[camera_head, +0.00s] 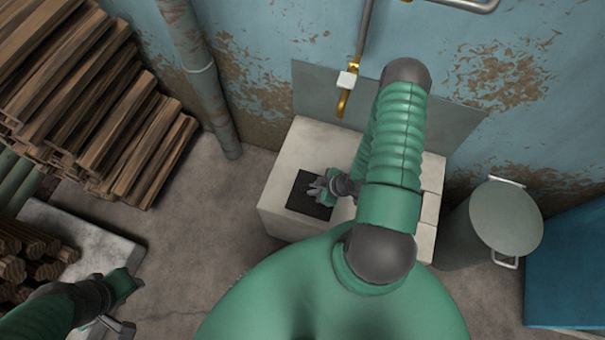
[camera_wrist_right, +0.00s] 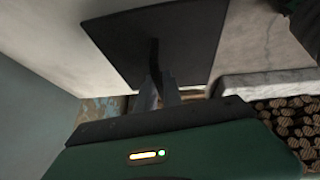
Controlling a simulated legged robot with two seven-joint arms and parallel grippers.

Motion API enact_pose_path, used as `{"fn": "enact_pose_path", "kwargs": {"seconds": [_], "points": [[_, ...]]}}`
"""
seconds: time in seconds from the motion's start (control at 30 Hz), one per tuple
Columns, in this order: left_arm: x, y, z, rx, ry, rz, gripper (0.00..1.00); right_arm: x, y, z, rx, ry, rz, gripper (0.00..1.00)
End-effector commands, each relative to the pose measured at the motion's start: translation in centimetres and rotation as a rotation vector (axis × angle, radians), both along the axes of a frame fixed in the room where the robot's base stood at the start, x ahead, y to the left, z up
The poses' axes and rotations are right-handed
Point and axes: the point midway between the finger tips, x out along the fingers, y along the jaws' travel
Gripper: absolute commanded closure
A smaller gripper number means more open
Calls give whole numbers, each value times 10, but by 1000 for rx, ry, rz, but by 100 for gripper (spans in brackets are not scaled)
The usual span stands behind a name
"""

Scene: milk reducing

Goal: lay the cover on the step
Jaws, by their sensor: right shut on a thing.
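The cover is a flat black square plate (camera_head: 307,201) over the pale top of the white block (camera_head: 283,190). In the right wrist view the plate (camera_wrist_right: 190,35) has a narrow dark upright handle (camera_wrist_right: 153,58). My right gripper (camera_head: 318,188) is shut on this handle, and its fingers (camera_wrist_right: 158,92) show in the wrist view. I cannot tell whether the plate touches the block. A low grey slab (camera_head: 85,240), likely the step, lies on the floor at left. My left gripper (camera_head: 122,305) is above its near end, with its jaws unclear.
Stacked firewood (camera_head: 90,100) fills the left, with more logs (camera_head: 25,260) beside the slab. A brass tap (camera_head: 343,100) hangs over the block. A lidded grey bin (camera_head: 505,220) and blue box (camera_head: 570,265) stand at right. Bare floor (camera_head: 200,240) lies between slab and block.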

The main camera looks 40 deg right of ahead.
Motion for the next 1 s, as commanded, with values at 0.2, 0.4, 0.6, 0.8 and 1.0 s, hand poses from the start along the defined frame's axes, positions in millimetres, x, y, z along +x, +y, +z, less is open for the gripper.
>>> {"fn": "enact_pose_path", "kwargs": {"seconds": [0.2, 0.4, 0.6, 0.8, 1.0], "points": [[0, 0, -7, 0, 0, 0, 64, 48, -6, -5, -1, -4, 0, 100], [0, 0, -13, 0, 0, 0, 64, 85, -11, -8, -1, -3, 0, 100], [0, 0, -18, 0, 0, 0, 64, 94, -12, -18, 2, 0, -1, 100], [0, 0, -26, 0, 0, 0, 64, 94, -12, -45, 2, -2, -3, 100], [0, 0, -25, 0, 0, 0, 64, 93, -12, -44, 1, 0, -2, 83]]}}
